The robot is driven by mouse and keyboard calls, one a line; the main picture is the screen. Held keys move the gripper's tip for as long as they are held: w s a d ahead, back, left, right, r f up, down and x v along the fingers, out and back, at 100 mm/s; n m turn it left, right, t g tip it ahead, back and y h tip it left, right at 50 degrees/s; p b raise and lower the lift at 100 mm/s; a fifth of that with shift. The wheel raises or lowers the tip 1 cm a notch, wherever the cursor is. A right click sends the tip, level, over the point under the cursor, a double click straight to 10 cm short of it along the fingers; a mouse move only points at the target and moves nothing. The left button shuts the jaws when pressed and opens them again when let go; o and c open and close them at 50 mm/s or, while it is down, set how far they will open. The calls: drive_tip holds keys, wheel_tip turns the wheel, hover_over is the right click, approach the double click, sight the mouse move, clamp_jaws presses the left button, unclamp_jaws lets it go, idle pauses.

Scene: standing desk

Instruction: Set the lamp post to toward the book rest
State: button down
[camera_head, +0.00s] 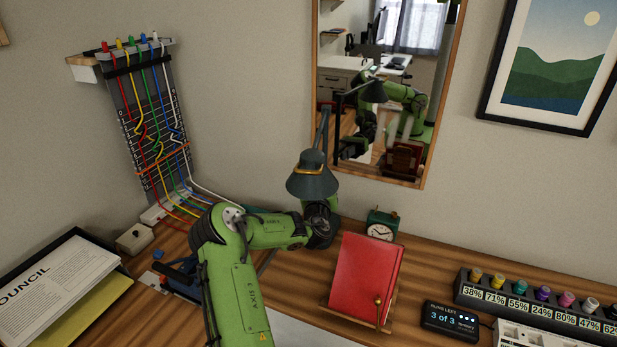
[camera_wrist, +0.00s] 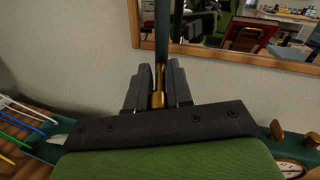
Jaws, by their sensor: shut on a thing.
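The desk lamp has a dark teal shade (camera_head: 312,182) with a brass band, and a thin upper arm (camera_head: 324,128) rises behind it. In the wrist view the upright teal lamp post (camera_wrist: 162,35) runs up between my fingers, with a brass part (camera_wrist: 158,100) at its lower end. My gripper (camera_wrist: 159,80) is shut around this post. In the head view my gripper is hidden behind the shade. The book rest (camera_head: 347,317) is wooden, holds a red book (camera_head: 362,275), and stands to the right of the shade and nearer the front.
A green clock (camera_head: 381,227) stands behind the book. A mirror (camera_head: 433,110) hangs close behind the lamp and reflects my arm. A cable panel (camera_head: 150,120) and paper tray (camera_head: 75,240) are left. A small display (camera_head: 450,318) and a row of bottles are right.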

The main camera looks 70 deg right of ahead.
drive_tip(key=shift+r, duration=0.1)
drive_tip(key=c, duration=1)
unclamp_jaws()
drive_tip(key=shift+s, duration=0.15)
drive_tip(key=a+b, duration=0.1)
drive_tip(key=a, duration=0.4)
drive_tip(key=s+a+b, duration=0.1)
drive_tip(key=a+b, duration=0.1)
drive_tip(key=a, duration=0.3)
drive_tip(key=s+a+b, duration=0.1)
drive_tip(key=a, duration=0.4)
drive_tip(key=shift+s+a+b, duration=0.15)
drive_tip(key=shift+a+b, duration=0.15)
drive_tip(key=shift+b, duration=0.1)
